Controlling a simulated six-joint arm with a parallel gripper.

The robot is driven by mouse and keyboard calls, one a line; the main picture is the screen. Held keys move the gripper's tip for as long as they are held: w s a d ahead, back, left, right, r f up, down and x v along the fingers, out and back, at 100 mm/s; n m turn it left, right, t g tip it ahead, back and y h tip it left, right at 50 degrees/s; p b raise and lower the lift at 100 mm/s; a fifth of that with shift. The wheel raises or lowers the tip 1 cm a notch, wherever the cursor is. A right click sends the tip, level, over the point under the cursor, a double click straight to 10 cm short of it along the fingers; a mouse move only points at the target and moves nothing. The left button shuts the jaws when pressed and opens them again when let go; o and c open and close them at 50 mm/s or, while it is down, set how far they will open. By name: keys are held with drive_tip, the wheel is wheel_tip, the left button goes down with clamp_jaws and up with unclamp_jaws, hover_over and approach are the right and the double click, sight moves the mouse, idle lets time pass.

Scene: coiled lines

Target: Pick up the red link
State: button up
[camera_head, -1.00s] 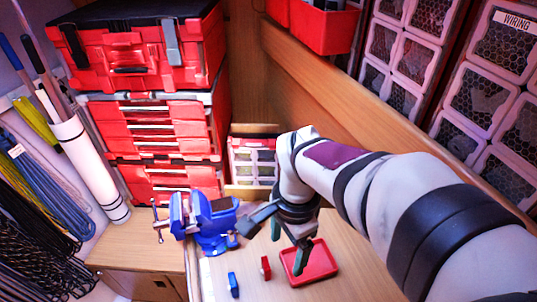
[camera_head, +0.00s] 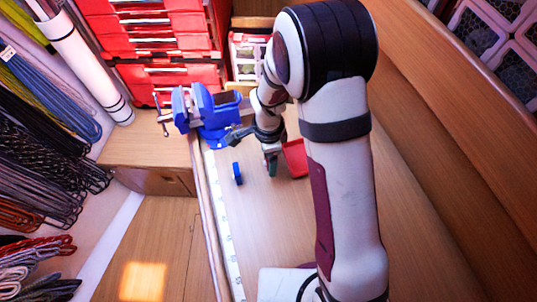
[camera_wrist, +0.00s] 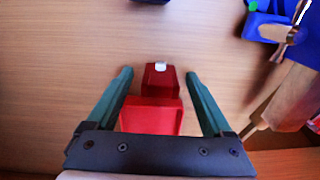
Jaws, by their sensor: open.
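The red link (camera_wrist: 161,77), with a small white spot on top, shows in the wrist view between the tips of my gripper's two teal fingers. My gripper (camera_wrist: 160,74) is open, with a gap between the link and each finger. A brighter red surface (camera_wrist: 150,116) shows nearer the palm; I cannot tell whether it belongs to the link or the tray. In the head view my gripper (camera_head: 271,167) is low over the bench, and I cannot make out the link there.
A blue link (camera_head: 237,173) stands left of my gripper. A red tray (camera_head: 296,158) is close on its right, partly behind my arm. A blue vise (camera_head: 208,112) stands behind on the left, with red tool cases (camera_head: 165,75) beyond. The bench front is clear.

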clamp_jaws()
idle(0.4)
